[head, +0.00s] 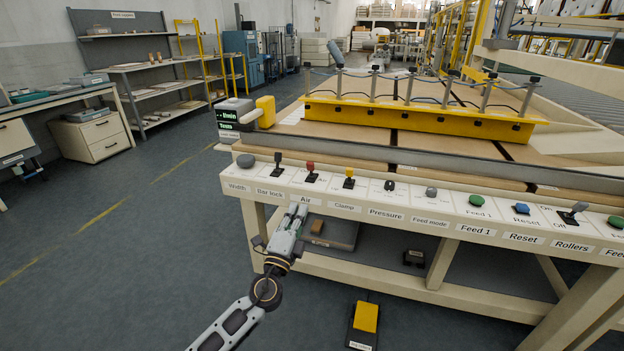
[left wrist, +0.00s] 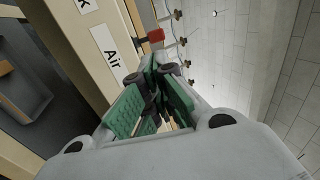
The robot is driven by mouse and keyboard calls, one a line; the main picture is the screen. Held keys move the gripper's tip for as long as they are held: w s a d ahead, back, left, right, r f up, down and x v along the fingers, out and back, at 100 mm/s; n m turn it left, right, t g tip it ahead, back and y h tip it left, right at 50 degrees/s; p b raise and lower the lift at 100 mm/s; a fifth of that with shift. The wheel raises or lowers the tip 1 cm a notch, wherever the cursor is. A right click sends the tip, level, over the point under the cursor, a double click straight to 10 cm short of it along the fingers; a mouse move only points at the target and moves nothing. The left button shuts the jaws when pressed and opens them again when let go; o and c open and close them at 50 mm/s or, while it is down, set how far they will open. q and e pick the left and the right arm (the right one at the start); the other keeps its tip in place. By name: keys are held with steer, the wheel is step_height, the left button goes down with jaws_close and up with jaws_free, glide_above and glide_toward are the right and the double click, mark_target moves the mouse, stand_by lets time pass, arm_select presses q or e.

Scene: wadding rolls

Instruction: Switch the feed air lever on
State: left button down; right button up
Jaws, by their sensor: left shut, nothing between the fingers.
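The air lever (head: 310,167) has a red knob and stands on the white control panel, behind the "Air" label (head: 307,200). Its knob is at the top of its short stem; I cannot read its on/off marks. My left gripper (head: 298,209) is in front of the panel edge, just at the "Air" label, below and apart from the lever. Its fingers are shut and empty. In the left wrist view, the red knob (left wrist: 155,35) shows just beyond the green-padded fingertips (left wrist: 160,68), beside the "Air" label (left wrist: 113,66). My right gripper is not in view.
Beside the air lever stand a black bar lock lever (head: 278,163) on the left and a yellow clamp lever (head: 349,178) on the right. Further right are a pressure knob (head: 389,185) and green and blue buttons. A yellow pedal (head: 366,317) lies on the floor.

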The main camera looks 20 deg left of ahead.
arm_select(q)
steer(key=shift+w, duration=0.1)
stand_by(0.3)
glide_toward(311, 170)
steer(key=shift+w+d+r+p, duration=0.25)
steer(key=shift+w+r, duration=0.3)
steer(key=shift+w, duration=0.4)
steer(key=shift+w+d+r+p, duration=0.25)
steer(key=shift+w+r, duration=0.25)
steer(key=shift+w, duration=0.45)
steer(key=shift+w+d+r+p, duration=0.15)
steer(key=shift+w+r+p, duration=0.1)
steer(key=shift+w+r, duration=0.5)
steer(key=shift+w+f, duration=0.1)
steer(key=shift+w, duration=0.35)
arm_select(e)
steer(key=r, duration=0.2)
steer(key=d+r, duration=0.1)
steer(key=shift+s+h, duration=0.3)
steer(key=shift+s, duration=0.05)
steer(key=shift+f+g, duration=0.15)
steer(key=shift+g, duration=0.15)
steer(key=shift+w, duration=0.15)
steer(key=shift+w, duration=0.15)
